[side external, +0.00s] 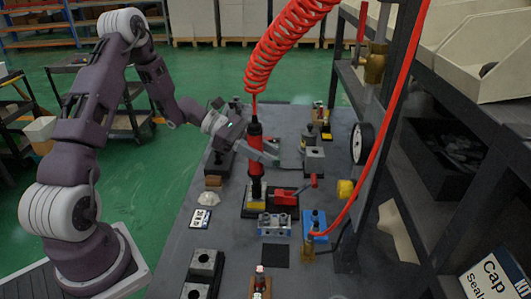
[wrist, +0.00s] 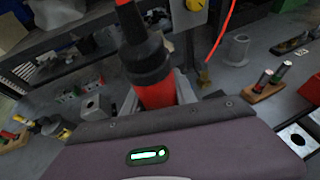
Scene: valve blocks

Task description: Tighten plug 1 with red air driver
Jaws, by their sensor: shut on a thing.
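The red air driver (side external: 255,158) stands upright in the side external view, hung from a coiled red hose (side external: 285,45). My gripper (side external: 262,157) is shut on the driver's red body. The driver's lower black end (side external: 256,190) is over a small block with a yellow part (side external: 256,206) on a dark plate. I cannot tell whether its tip touches the block, and plug 1 cannot be made out. In the wrist view the driver (wrist: 150,75) rises between the jaws, which are partly hidden by my wrist housing.
A blue-grey valve block (side external: 274,224), a red-handled part (side external: 288,195) and a blue block (side external: 315,222) stand close to the driver. Dark blocks (side external: 205,263) are at the front left. A shelf rack with a gauge (side external: 362,143) and red hose bounds the right side.

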